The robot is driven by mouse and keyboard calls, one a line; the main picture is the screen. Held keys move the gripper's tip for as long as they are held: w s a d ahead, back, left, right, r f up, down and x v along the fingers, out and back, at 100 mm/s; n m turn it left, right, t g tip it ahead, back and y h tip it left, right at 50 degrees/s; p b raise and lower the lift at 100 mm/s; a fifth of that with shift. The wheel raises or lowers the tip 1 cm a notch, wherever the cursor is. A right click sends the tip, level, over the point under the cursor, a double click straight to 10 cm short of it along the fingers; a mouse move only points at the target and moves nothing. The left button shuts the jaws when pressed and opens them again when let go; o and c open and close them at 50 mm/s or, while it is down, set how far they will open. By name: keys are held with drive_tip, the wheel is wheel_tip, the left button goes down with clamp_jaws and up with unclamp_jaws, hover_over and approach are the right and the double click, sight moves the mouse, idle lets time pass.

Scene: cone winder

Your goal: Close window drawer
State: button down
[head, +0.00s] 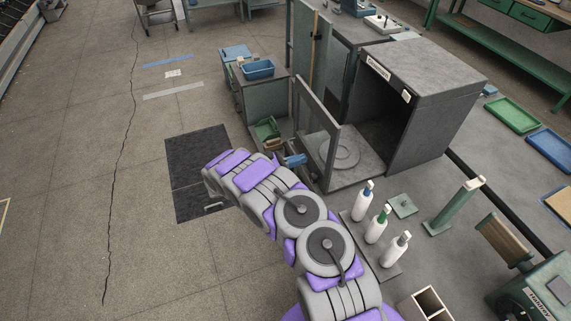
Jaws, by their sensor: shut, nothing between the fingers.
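A small green drawer-like tray (266,128) sticks out at the lower front of the grey-green cabinet (277,97), left of the dark chamber. I cannot tell for sure that it is the window drawer. Light brown pieces lie at its near side. A framed door with a clear pane (316,125) stands open at the chamber, and a blue handle-like part (296,160) is beside its lower edge. My purple and grey arm reaches from the bottom up to the left, its far end left of and nearer than the green tray.
The dark chamber (436,65) holds a round plate (341,152) on its floor. Several white bottles (374,228) stand right of my arm, close to it. A dark mat (197,150) lies on the floor at left. Open floor (70,190) lies farther left.

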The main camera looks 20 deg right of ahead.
sight(321, 153)
drive_tip(key=shift+d, duration=2.65)
drive_tip(key=w+d+b, duration=0.1)
drive_tip(key=d+b, duration=0.6)
drive_tip(key=d, duration=1.9)
drive_tip(key=shift+d+r, duration=0.15)
drive_tip(key=shift+d, duration=0.1)
drive_tip(key=shift+d, duration=0.15)
